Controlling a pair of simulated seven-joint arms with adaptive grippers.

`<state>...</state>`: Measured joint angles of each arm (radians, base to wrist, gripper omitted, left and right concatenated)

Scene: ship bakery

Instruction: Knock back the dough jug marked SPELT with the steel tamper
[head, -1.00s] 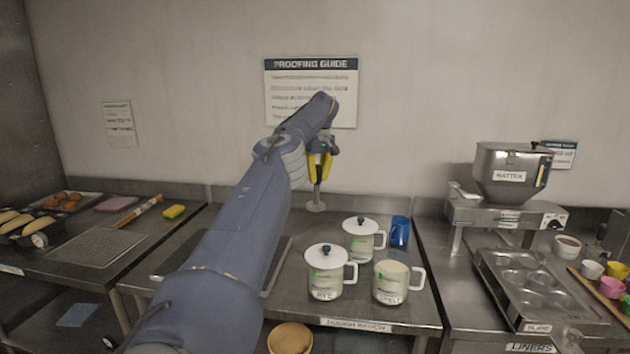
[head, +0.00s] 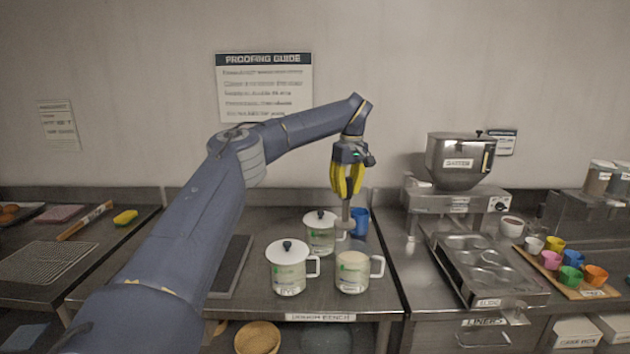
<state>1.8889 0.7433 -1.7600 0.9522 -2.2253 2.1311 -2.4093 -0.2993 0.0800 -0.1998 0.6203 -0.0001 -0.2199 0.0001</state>
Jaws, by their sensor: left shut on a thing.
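My left gripper (head: 347,187) has yellow fingers and is shut on the steel tamper (head: 346,214), which hangs upright below it. The SPELT jug (head: 352,275) is lidless, with pale dough at its top and its handle to the right. The tamper shows above and behind the jug's rim, close to it in the picture; I cannot tell the exact gap. The RYE jug (head: 289,271) has a white lid and stands left of it. A third lidded jug (head: 320,237) stands behind, its label unreadable. My right gripper is not in view.
A blue cup (head: 359,222) stands behind the jugs. A dark flat tray (head: 231,267) lies left of them on the dough bench (head: 370,305). The batter hopper (head: 458,158) and a muffin tin (head: 484,262) are on the right counter.

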